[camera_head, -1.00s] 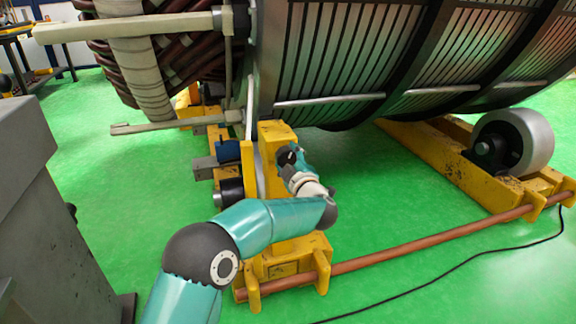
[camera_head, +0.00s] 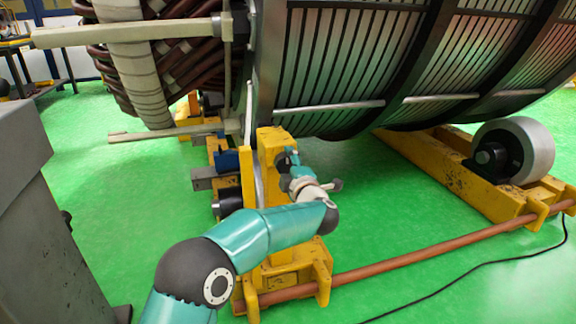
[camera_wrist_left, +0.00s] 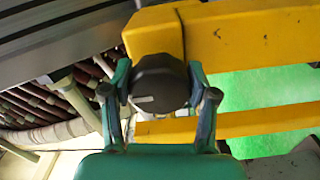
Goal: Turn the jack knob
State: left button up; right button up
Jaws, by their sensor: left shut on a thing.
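The jack knob (camera_wrist_left: 160,83) is a dark, faceted knob with a pale mark low on its face. It sits on the yellow jack frame (camera_wrist_left: 250,33) in the left wrist view. My left gripper (camera_wrist_left: 160,76) is shut on it, with one teal finger on each side. In the head view my left gripper (camera_head: 290,160) is at the upper part of the yellow stand (camera_head: 272,140), and it mostly hides the knob there. My right gripper is not in view.
The large stator (camera_head: 340,60) rests above the stand. A grey roller (camera_head: 525,148) sits on a yellow support at the right. A copper-coloured bar (camera_head: 430,247) runs low across the front, with a black cable (camera_head: 470,267) on the green floor. A grey cabinet (camera_head: 30,210) stands at the left.

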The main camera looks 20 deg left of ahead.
pick_arm(q)
jog(key=shift+a+f, duration=0.1)
jog(key=shift+f, duration=0.25)
jog(key=o, duration=1)
jog(key=shift+o, duration=0.8)
jog(key=shift+r, duration=0.2)
jog(key=shift+s, duration=0.1)
jog(key=v, duration=1.2)
jog(key=shift+f, duration=0.1)
